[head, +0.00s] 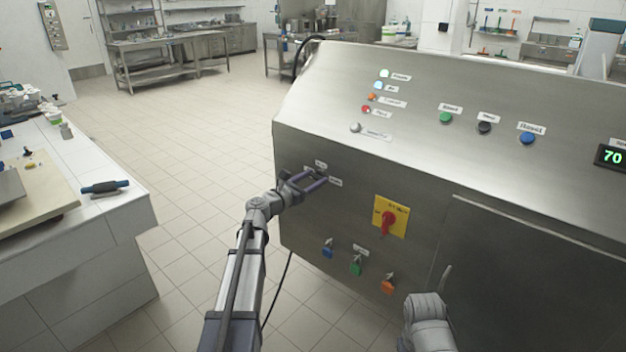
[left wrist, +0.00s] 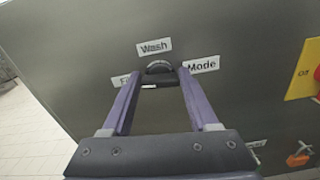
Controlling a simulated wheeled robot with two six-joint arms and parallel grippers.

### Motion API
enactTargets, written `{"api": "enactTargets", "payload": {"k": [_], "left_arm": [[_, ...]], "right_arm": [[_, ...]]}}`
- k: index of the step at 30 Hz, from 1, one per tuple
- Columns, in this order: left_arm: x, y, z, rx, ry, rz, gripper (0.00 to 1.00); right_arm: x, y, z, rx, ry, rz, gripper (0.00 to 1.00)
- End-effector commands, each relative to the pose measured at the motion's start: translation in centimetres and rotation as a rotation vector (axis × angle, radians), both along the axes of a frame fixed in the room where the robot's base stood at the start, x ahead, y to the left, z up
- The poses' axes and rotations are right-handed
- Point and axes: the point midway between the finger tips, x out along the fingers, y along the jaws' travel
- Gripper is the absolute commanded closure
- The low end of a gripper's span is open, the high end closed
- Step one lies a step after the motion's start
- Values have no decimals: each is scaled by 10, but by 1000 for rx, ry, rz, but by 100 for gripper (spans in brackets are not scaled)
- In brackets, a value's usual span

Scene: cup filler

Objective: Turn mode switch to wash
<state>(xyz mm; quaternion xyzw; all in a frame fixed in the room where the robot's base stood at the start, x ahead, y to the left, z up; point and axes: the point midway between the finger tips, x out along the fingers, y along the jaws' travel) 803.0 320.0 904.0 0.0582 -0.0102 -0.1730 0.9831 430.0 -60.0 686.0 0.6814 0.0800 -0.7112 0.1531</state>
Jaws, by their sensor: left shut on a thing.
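The mode switch (left wrist: 158,70) is a dark knob with a silver rim on the steel machine front. A third label (left wrist: 124,80), starting with "F", is partly hidden by a finger on the left. My left gripper (left wrist: 159,76) is shut on the switch, one purple finger on each side. In the head view the left gripper (head: 318,180) reaches the panel's left part and hides the switch. I cannot tell which label the knob points to.
A red rotary switch on a yellow plate (head: 390,216) is right of my left gripper. Blue (head: 327,250), green (head: 355,266) and orange (head: 387,286) valve handles are below. A white-tiled counter (head: 120,205) stands at left, with open floor between. Part of my right arm shows at the bottom.

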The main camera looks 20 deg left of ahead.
Motion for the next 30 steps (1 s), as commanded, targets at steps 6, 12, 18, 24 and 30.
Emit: {"api": "enactTargets", "payload": {"k": [6, 12, 18, 24, 30], "left_arm": [[-1, -1, 0, 176, -64, 0, 96], [-1, -2, -1, 355, -129, 0, 96], [-1, -2, -1, 534, -194, 0, 96], [-1, -3, -2, 712, -259, 0, 96], [-2, -4, -3, 890, -323, 0, 96]], "right_arm": [[0, 0, 0, 0, 0, 0, 50], [0, 0, -1, 0, 0, 0, 50], [0, 0, -1, 0, 0, 0, 50], [0, 0, -2, 0, 0, 0, 50], [0, 0, -3, 0, 0, 0, 50]]}}
